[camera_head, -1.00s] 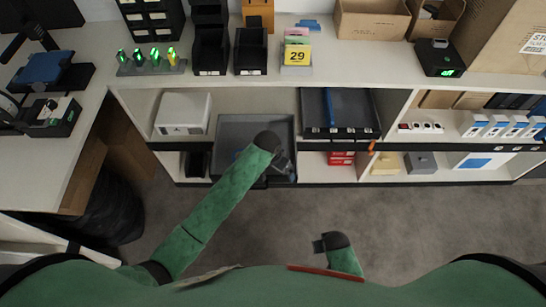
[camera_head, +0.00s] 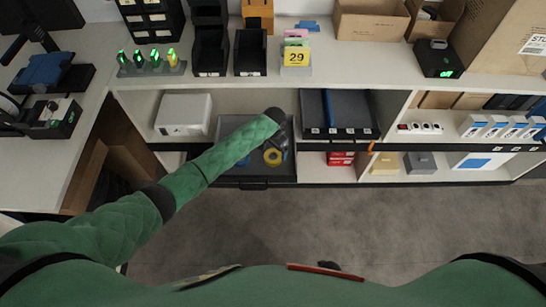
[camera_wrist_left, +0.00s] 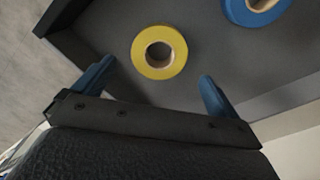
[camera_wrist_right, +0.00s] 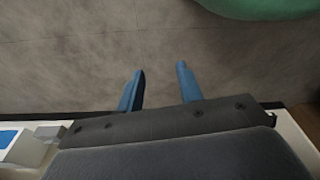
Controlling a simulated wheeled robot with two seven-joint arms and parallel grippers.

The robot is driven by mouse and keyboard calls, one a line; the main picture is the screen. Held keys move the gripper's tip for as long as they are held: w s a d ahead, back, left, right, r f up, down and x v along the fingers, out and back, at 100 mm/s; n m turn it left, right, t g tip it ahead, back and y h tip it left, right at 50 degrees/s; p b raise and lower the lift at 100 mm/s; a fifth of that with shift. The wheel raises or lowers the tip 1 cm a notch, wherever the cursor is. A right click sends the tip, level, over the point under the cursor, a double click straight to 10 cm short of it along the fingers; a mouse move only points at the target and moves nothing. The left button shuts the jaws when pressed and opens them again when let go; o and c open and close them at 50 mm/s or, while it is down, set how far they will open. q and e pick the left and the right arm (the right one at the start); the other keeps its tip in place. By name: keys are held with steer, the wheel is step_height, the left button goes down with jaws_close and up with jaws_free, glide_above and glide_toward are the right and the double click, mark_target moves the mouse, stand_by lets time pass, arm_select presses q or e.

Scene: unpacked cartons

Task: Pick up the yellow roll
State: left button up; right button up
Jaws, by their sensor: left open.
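The yellow roll (camera_head: 273,157) lies in the grey drawer (camera_head: 240,182) below the counter. In the left wrist view the yellow roll (camera_wrist_left: 159,52) lies flat on the drawer floor, with its brown core facing up. My left gripper (camera_head: 279,140) reaches over the drawer. In the left wrist view its blue fingers (camera_wrist_left: 153,82) are apart, with the roll beyond and between them, not touched. A blue roll (camera_wrist_left: 255,8) lies farther right at the top edge of that view. My right gripper (camera_wrist_right: 160,85) is open and empty above the floor.
The drawer's side wall (camera_wrist_left: 62,40) runs close to the left finger. A white box (camera_head: 183,115) stands on the shelf left of the drawer, and a dark bin (camera_head: 340,112) sits to the right. The floor in front (camera_head: 330,215) is clear.

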mark_target(273, 155)
arm_select(q)
steer(key=shift+s+a+f+p, duration=0.15)
steer(key=shift+f+p, duration=0.4)
steer(key=shift+f, duration=0.75)
steer(key=shift+s+f+p, duration=0.2)
steer(key=shift+f+p, duration=0.35)
steer(key=shift+f, duration=0.75)
arm_select(e)
steer(key=shift+s+d+f, duration=0.35)
steer(key=shift+s+f, duration=0.05)
steer(key=shift+f, duration=0.25)
steer(key=shift+s+d+f, duration=0.35)
steer(key=shift+s+f, duration=0.1)
steer(key=shift+f, duration=0.25)
steer(key=shift+s+d+f, duration=0.35)
steer(key=shift+s+f, duration=0.05)
steer(key=shift+f, duration=0.25)
arm_select(q)
steer(key=c, duration=1)
steer(key=shift+c, duration=0.5)
arm_select(e)
steer(key=shift+d, duration=0.15)
arm_select(q)
steer(key=shift+r, duration=0.1)
arm_select(e)
steer(key=shift+s, duration=0.1)
